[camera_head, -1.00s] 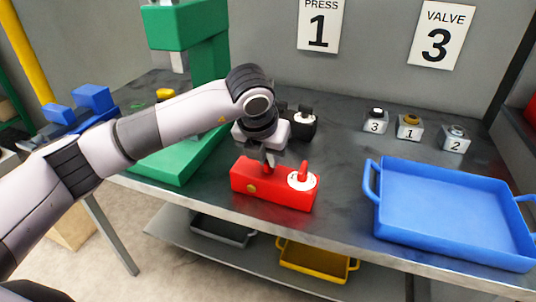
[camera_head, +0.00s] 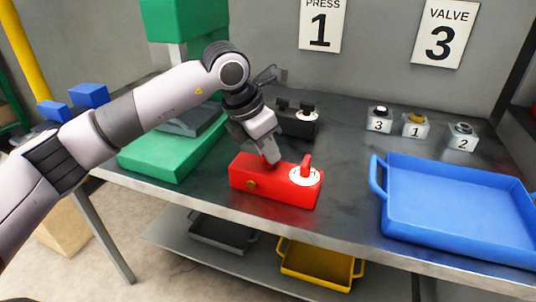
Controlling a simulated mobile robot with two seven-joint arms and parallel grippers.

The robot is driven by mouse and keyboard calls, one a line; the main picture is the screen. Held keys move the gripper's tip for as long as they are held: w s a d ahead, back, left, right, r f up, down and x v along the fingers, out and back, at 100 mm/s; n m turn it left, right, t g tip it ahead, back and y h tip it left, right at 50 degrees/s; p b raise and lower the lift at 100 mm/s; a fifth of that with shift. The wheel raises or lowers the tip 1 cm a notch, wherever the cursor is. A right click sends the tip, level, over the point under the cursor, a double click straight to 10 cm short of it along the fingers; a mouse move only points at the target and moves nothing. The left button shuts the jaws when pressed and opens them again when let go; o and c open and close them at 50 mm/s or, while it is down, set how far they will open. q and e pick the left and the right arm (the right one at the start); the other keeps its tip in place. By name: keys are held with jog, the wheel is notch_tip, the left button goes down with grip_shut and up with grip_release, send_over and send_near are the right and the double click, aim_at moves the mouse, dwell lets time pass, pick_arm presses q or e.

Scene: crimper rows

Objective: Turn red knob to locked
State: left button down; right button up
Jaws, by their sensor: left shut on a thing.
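The red box (camera_head: 277,188) lies on the dark bench near its front edge. A red knob (camera_head: 307,166) stands upright on a white dial at the box's right end; the dial's marks are too small to read. My left gripper (camera_head: 271,160) is at the top of the box, left of this knob and apart from it. It is shut on a small red part at the box's top, mostly hidden by the fingers. A brass-coloured round piece (camera_head: 251,185) is on the box's front. My right gripper is not in view.
A blue tray (camera_head: 455,205) stands to the right. Small blocks numbered 3 (camera_head: 379,124), 1 (camera_head: 415,130) and 2 (camera_head: 461,142) stand behind it. A black device (camera_head: 297,122) is behind the red box. A green press (camera_head: 160,155) stands left. Bench between box and tray is clear.

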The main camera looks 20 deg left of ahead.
pick_arm(q)
jog(key=m, duration=0.2)
jog(key=m+g+h, duration=0.1)
jog(key=m, duration=0.1)
jog(key=shift+w+a+m+g, duration=0.1)
jog(key=shift+w+m+g, duration=0.05)
jog(key=shift+m+g, duration=0.15)
jog(key=m+g, duration=0.1)
jog(key=m, duration=0.2)
jog(key=m+g+p, duration=0.1)
jog(key=m, duration=0.2)
jog(key=shift+w+h, duration=0.15)
jog(key=shift+h, duration=0.25)
jog(key=c, duration=1.2)
grip_release()
jog(key=shift+o, duration=0.2)
jog(key=v, duration=0.7)
jog(key=shift+b, duration=0.3)
